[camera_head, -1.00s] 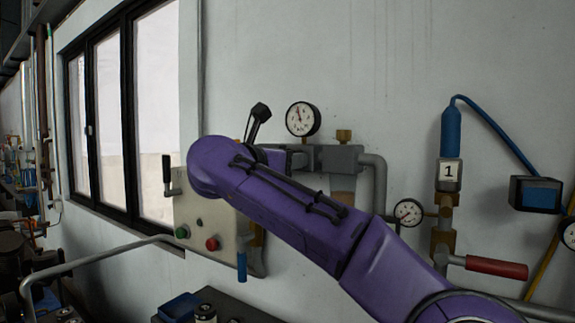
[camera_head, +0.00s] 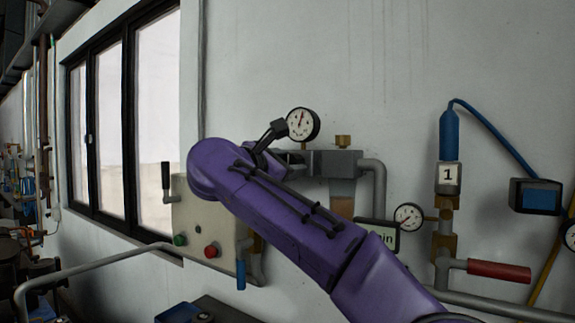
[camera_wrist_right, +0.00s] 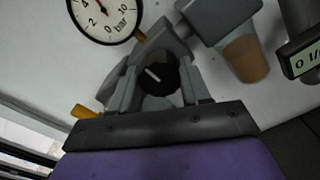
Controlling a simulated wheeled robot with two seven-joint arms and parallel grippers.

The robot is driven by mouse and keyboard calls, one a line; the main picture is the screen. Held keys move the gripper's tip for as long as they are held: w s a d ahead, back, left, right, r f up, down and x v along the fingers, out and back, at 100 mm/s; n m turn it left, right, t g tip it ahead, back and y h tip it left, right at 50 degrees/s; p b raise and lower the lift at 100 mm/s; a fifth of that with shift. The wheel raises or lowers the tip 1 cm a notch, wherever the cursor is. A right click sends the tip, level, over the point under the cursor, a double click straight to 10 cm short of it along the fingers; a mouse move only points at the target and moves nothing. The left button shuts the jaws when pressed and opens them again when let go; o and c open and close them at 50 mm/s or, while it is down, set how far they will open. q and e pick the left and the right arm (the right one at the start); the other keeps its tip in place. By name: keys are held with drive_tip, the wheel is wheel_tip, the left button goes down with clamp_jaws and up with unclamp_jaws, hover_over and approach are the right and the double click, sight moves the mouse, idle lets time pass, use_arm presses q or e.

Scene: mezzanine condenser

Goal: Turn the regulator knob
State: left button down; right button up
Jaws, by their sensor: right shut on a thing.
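The regulator knob (camera_wrist_right: 160,76) is black with a white mark on its face. In the wrist view it sits between the fingers of my right gripper (camera_wrist_right: 158,84), which is shut on it. In the head view my purple right arm covers the knob and the fingers. The round pressure gauge (camera_head: 302,124) stands just above the regulator, its needle pointing nearly straight up. The gauge also shows in the wrist view (camera_wrist_right: 104,14), cut by the top edge, with its bar scale. My left gripper is not in view.
A grey panel (camera_head: 205,225) with a green and a red button is left of my arm. Pipes, a red-handled valve (camera_head: 498,270), a small gauge (camera_head: 408,217) and a blue cylinder (camera_head: 449,135) line the wall to the right. A flow display (camera_wrist_right: 304,60) is close by.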

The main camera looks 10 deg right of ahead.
drive_tip(key=shift+f, duration=0.1)
drive_tip(key=o, duration=1)
drive_tip(key=shift+w, duration=0.15)
drive_tip(key=shift+o, duration=0.2)
drive_tip(key=b+v, duration=0.2)
drive_tip(key=v, duration=0.8)
drive_tip(key=shift+s+a, duration=0.15)
drive_tip(key=shift+s, duration=0.05)
